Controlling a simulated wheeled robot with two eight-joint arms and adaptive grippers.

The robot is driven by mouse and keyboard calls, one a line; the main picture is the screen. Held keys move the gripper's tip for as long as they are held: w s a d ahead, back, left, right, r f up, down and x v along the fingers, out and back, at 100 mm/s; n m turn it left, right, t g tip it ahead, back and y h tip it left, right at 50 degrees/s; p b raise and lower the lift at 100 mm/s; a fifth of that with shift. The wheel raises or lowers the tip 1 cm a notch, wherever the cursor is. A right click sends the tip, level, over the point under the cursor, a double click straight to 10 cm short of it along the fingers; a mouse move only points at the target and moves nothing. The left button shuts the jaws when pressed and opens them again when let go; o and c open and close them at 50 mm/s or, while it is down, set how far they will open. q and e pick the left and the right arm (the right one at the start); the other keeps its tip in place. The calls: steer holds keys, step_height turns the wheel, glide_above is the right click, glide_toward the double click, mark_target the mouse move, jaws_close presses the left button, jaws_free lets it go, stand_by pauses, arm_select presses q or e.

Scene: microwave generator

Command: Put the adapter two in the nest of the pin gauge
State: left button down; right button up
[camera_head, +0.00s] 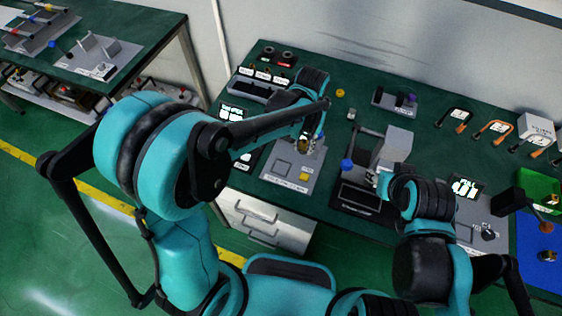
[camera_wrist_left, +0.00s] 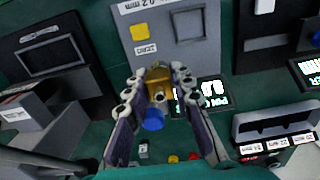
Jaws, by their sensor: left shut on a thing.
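The adapter (camera_wrist_left: 157,80), a brass-coloured piece with a blue end, is held between the fingertips of my left gripper (camera_wrist_left: 154,92) in the left wrist view. In the head view my left gripper (camera_head: 304,140) is over the back part of the grey pin gauge plate (camera_head: 272,171); the brass piece shows small there. The plate has a square outlined area and a yellow pad (camera_head: 304,176). In the left wrist view the plate (camera_wrist_left: 165,40) is beyond the adapter, with its yellow pad (camera_wrist_left: 140,31) and square recess (camera_wrist_left: 190,24). My right gripper's fingers do not show.
A grey device with a blue knob (camera_head: 347,164) stands right of the plate. A grey block with a purple knob (camera_head: 411,98) is behind. Orange-and-black handled tools (camera_head: 495,127) lie at the back right. A small yellow ring (camera_head: 340,93) lies on the green table.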

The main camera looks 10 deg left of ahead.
arm_select(q)
steer(key=b, duration=0.1)
glide_above(281, 167)
step_height(281, 167, down, 4)
steer(key=shift+s+f, duration=0.1)
step_height(281, 167, down, 4)
steer(key=shift+b, duration=1)
steer(key=shift+f+b, duration=0.55)
steer(key=c, duration=1.3)
jaws_free()
